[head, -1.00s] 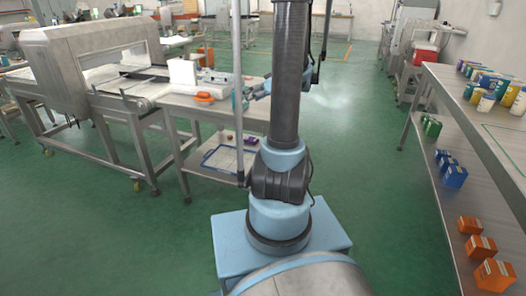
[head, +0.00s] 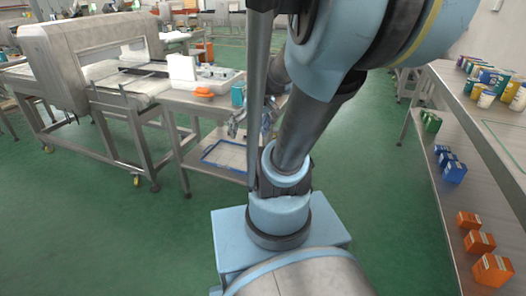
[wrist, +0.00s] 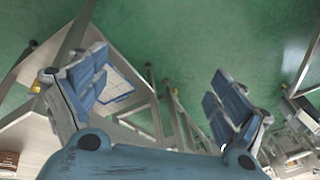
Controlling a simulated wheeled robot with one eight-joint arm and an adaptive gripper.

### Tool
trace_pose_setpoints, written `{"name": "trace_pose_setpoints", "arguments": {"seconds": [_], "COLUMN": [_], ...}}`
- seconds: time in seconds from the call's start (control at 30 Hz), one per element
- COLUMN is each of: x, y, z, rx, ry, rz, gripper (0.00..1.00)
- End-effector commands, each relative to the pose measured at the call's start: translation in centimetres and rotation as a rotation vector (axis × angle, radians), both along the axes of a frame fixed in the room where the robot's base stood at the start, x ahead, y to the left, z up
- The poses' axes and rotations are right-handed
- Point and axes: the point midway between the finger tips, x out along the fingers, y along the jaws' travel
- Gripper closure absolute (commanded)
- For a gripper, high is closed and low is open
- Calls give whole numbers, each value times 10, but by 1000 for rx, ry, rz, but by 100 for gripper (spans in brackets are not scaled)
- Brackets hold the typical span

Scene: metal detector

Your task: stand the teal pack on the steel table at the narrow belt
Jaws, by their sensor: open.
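A teal pack (head: 238,95) stands upright at the right end of the steel table (head: 185,101), in the head view. My gripper (head: 239,125) is just below and beside it, past the table's right edge, partly hidden by my own arm. In the wrist view my gripper (wrist: 160,82) has its blue-padded fingers wide apart. The narrow belt (head: 148,87) runs out of the grey metal detector towards the table's left side.
An orange item (head: 204,92) and a white box (head: 183,69) are on the table. A blue-rimmed tray (head: 225,155) lies on its lower shelf. A steel shelf unit (head: 480,130) with coloured packs stands at the right. Green floor is free between.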

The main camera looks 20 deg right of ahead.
Motion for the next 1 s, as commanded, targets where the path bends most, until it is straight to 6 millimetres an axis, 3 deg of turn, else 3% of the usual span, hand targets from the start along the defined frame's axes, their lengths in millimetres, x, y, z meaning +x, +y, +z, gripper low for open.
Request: {"name": "trace_pose_setpoints", "arguments": {"seconds": [0.2,0.4,1.0], "x": [-45,-70,-79], "y": [-14,-28,-35], "z": [-20,-34,-39], "rx": [-119,-202,-236], "ry": [35,38,34], "rz": [-105,-189,-226], "gripper": [9,9,9]}}
